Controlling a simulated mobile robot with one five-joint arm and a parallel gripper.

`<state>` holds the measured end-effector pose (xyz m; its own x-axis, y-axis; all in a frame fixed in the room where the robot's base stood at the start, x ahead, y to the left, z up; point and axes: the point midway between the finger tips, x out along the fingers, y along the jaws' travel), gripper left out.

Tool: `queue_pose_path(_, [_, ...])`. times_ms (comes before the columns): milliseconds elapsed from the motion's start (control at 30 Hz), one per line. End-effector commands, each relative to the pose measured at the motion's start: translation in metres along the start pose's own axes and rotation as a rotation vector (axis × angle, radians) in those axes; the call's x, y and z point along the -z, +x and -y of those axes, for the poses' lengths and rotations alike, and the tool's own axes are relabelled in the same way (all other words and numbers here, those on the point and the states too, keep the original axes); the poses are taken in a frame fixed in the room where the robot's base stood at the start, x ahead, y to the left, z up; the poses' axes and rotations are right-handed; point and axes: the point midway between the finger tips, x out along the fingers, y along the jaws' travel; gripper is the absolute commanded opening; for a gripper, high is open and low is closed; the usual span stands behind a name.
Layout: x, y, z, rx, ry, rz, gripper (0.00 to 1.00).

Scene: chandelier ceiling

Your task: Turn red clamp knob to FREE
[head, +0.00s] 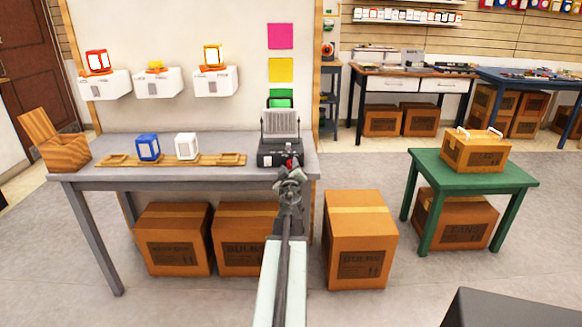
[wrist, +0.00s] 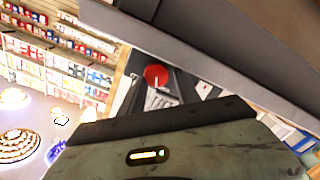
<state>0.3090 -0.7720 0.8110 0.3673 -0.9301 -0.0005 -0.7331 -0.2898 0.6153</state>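The red clamp knob (head: 290,163) is a small red spot on the front of a black device (head: 267,158) with an upright grey ribbed panel, at the right end of the grey table. In the wrist view the knob (wrist: 154,74) is a round red disc with a short pale mark on it, seen in the gap between my two fingers. My gripper (head: 290,176) is just in front of the knob in the head view. Its fingers look apart, and I see no contact with the knob. No FREE lettering is readable.
The grey table (head: 220,147) also bears a wooden rack with a blue lantern (head: 148,147) and a white lantern (head: 187,146). Cardboard boxes (head: 360,240) stand under and beside it.

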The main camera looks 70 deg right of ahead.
Motion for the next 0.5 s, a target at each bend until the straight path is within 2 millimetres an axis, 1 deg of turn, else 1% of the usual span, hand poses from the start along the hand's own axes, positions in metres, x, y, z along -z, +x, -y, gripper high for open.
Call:
queue_pose_path(33, [0.002, 0.0, 0.002, 0.005, 0.0, -0.004, 0.51])
queue_pose_path(67, [0.002, 0.0, 0.002, 0.004, 0.0, -0.003, 0.54])
queue_pose_path(367, [-0.001, 0.0, -0.001, -0.003, -0.001, 0.002, 0.53])
queue_pose_path(433, [0.004, 0.0, -0.006, -0.004, -0.002, 0.003, 0.53])
queue_pose_path(500, [0.016, 0.0, -0.016, -0.005, -0.001, 0.004, 0.53])
